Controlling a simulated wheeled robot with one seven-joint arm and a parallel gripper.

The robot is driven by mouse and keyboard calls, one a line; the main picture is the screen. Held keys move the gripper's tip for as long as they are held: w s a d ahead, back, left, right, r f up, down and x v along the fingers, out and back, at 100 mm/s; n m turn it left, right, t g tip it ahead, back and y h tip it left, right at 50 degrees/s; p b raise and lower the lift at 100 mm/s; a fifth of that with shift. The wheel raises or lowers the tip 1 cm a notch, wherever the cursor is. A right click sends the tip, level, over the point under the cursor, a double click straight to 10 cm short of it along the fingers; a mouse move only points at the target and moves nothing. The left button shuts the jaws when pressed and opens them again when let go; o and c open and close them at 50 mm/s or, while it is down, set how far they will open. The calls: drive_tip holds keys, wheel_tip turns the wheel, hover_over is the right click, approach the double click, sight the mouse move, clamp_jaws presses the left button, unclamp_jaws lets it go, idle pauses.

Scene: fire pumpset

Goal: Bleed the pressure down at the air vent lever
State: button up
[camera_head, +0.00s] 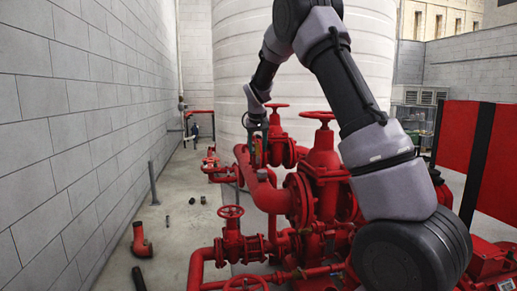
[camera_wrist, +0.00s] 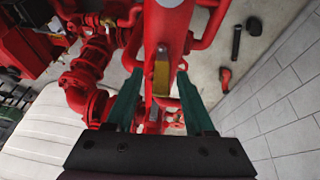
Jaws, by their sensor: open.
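The air vent lever appears to be the yellow flat piece (camera_wrist: 161,78) on the red pipe, between my fingers in the wrist view. My gripper (camera_wrist: 158,88) is open, with one green finger on each side of the yellow piece and a visible gap to each. In the head view my gripper (camera_head: 257,152) points down at the top of a red pipe, left of the valves. The lever is too small there to make out clearly. The fingertips' depth relative to the lever is hard to tell.
Red valves with handwheels (camera_head: 319,116) stand right of my gripper, and a lower handwheel (camera_head: 231,211) stands in front. A large white tank (camera_head: 340,75) is behind. A grey block wall (camera_head: 75,130) runs along the left. Loose pipe pieces (camera_head: 141,240) lie on the otherwise open floor.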

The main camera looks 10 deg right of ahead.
drive_tip(key=shift+f, duration=0.15)
clamp_jaws()
drive_tip(key=shift+d, duration=0.15)
idle(1.3)
